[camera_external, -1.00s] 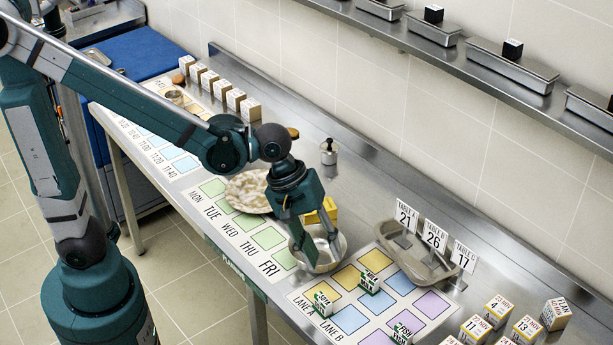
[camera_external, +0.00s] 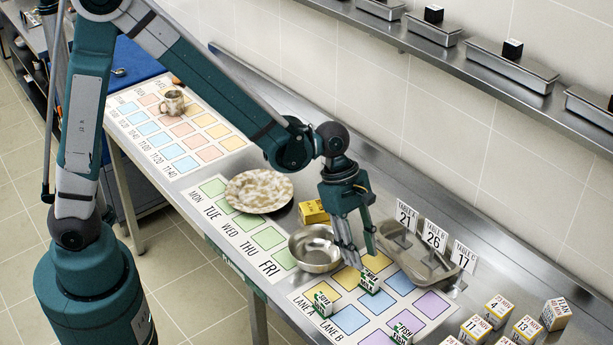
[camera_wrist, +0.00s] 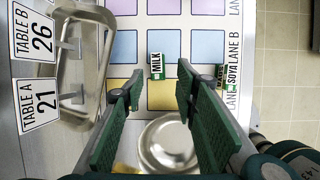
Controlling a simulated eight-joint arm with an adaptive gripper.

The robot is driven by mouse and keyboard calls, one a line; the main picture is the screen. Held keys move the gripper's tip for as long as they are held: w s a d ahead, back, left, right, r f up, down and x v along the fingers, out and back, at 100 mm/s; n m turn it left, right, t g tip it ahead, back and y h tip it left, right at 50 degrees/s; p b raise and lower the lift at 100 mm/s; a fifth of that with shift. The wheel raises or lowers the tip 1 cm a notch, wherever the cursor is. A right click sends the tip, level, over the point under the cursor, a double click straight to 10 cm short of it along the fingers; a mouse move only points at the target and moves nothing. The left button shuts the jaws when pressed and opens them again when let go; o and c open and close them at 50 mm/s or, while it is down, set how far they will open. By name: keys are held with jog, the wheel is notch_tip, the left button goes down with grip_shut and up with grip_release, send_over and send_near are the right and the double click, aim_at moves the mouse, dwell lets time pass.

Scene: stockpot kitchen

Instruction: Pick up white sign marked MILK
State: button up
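The white sign marked MILK (camera_wrist: 156,67) has a green base and stands on the lane mat between a yellow and a blue square, just ahead of my fingertips in the wrist view. It also shows in the external view (camera_external: 371,279), where its lettering is hard to read. My gripper (camera_external: 358,258) hangs above and just behind it, pointing down. In the wrist view my gripper (camera_wrist: 160,75) is open, with nothing held and the sign lined up between the fingers but beyond them.
A metal bowl (camera_external: 315,249) stands left of my gripper. A metal tray (camera_external: 420,262) and upright table signs (camera_external: 435,236) are close on its right. A SOYA sign (camera_wrist: 232,75) stands to the right in the wrist view. A yellow box (camera_external: 312,212) and a plate (camera_external: 259,190) lie farther left.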

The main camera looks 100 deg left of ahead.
aim_at(370, 275)
jog(key=shift+w+a+f+n, duration=0.3)
jog(key=shift+f+n, duration=0.1)
jog(key=shift+f, duration=0.1)
jog(key=shift+x, duration=1.2)
jog(key=shift+d, duration=0.1)
jog(key=shift+x, duration=2.55)
jog(key=shift+d, duration=0.1)
jog(key=c, duration=0.9)
